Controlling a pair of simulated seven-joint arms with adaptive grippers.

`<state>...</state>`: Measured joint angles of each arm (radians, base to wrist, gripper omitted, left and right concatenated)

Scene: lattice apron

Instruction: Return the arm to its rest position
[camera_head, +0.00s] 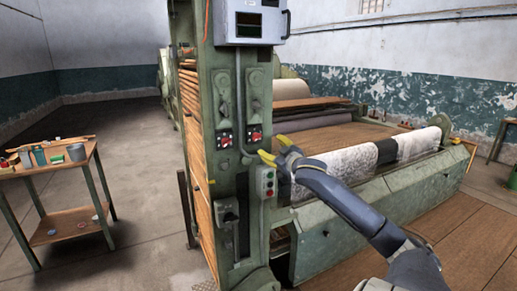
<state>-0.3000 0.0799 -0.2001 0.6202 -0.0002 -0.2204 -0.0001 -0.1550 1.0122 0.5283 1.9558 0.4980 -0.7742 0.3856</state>
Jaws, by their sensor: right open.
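My right arm comes in from the lower right and reaches up and left across the front of the green machine (232,170). My right gripper (275,149) has yellow fingertips spread apart, with nothing visible between them. It is in front of the right edge of the machine's upright, right of a red switch (254,135) and above a small button box (266,182). I cannot tell whether it touches the machine. My left arm and gripper are not in view.
A roller with white and dark cloth (350,164) runs along the machine behind my right arm. A wooden table (70,164) with several small items stands at the left. Open concrete floor (140,185) lies between table and machine. A wooden platform (450,235) is at the lower right.

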